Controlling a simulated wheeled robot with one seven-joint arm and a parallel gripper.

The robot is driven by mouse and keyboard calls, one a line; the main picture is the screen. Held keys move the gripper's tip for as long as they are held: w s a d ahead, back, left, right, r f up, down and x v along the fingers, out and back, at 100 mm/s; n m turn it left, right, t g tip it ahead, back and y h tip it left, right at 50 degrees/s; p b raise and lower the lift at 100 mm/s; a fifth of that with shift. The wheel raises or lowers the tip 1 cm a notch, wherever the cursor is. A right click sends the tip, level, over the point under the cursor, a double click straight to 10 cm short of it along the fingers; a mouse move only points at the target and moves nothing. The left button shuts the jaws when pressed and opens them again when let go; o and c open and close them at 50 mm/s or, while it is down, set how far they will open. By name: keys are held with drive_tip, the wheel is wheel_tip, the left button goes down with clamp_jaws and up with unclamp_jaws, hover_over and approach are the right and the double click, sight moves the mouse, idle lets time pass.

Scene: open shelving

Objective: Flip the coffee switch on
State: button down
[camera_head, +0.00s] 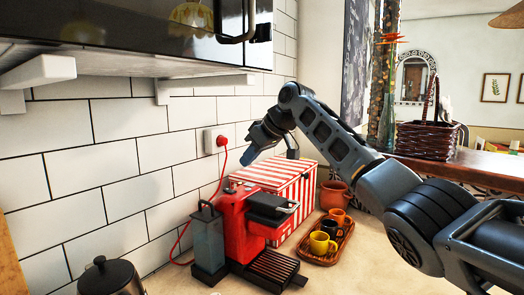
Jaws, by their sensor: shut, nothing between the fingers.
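A red coffee machine (236,226) stands on the counter against the tiled wall. It has a dark water tank (207,240) on its left side, a black top part with a metal handle, and a black slatted drip tray (270,268) in front. I cannot make out its switch clearly; small metallic parts show on its top. My arm reaches in from the right. My gripper (246,158) hangs above the back of the machine, near the wall, pointing down and left. It is shut and empty, and appears apart from the machine.
A red-and-white striped box (290,185) stands behind the machine. A wooden tray (332,255) with a yellow cup (321,243) and other cups is to the right. A red cord runs to the wall socket (215,140). A dark kettle (110,277) is front left. A black cabinet hangs above.

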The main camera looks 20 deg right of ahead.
drive_tip(key=shift+s+f+b+v, duration=0.15)
drive_tip(key=shift+b+v, duration=0.1)
drive_tip(key=shift+v, duration=1)
drive_tip(key=shift+s+f+b+v, duration=0.1)
drive_tip(key=shift+f+b+v, duration=0.1)
drive_tip(key=shift+v, duration=1)
drive_tip(key=shift+d+r, duration=0.1)
drive_tip(key=shift+d, duration=0.1)
